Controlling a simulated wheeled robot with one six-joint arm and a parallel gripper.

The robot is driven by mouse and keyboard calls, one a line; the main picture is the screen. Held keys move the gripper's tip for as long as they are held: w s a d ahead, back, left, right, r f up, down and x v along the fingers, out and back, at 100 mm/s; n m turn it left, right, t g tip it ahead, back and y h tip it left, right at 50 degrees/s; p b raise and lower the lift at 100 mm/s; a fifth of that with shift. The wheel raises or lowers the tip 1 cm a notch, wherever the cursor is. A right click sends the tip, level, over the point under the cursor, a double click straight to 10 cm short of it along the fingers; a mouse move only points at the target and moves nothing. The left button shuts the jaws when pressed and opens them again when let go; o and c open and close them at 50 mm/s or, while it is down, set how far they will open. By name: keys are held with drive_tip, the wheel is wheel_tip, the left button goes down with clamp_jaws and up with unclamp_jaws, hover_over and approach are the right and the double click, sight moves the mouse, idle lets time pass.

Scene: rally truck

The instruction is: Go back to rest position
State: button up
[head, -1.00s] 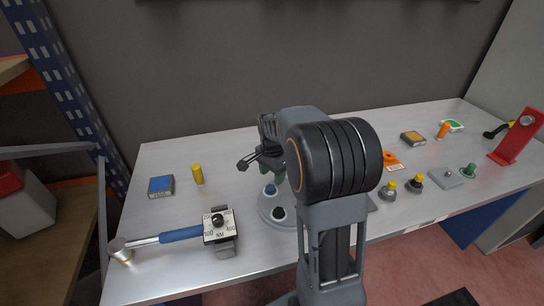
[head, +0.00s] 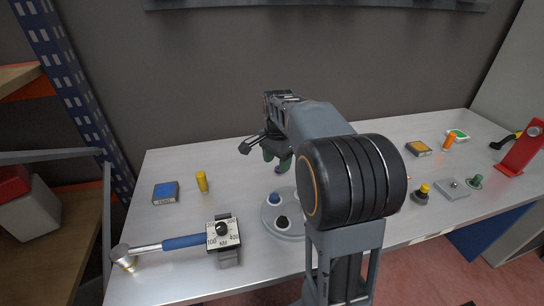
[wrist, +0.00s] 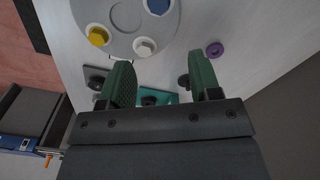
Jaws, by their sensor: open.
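My gripper (head: 277,158) is raised over the back middle of the grey workbench (head: 165,225). Its green-padded fingers stand apart in the wrist view (wrist: 161,82), with nothing held between them. In the wrist view the plate (wrist: 120,48) also shows a yellow piece (wrist: 98,36), a white piece (wrist: 145,47) and an empty round recess. My arm hides part of the plate in the head view.
A torque wrench (head: 180,243) rests on a stand at the front left. A blue box (head: 165,192) and a yellow cylinder (head: 202,182) stand behind it. Several small parts and a red stand (head: 521,150) are at right. The wall (head: 230,80) is close behind.

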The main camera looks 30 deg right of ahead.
drive_tip(key=s+a+f+n+t, duration=0.1)
drive_tip(key=s+a+n, duration=0.4)
drive_tip(key=s+n, duration=0.2)
drive_tip(key=s+a+f+n+t, duration=0.2)
drive_tip(key=s+a+n, duration=0.3)
drive_tip(key=s+n, duration=0.2)
drive_tip(key=shift+s+a+n+t, duration=0.25)
drive_tip(key=shift+s+n+t, duration=0.05)
drive_tip(key=shift+s, duration=0.95)
drive_tip(key=shift+f, duration=0.1)
idle(0.5)
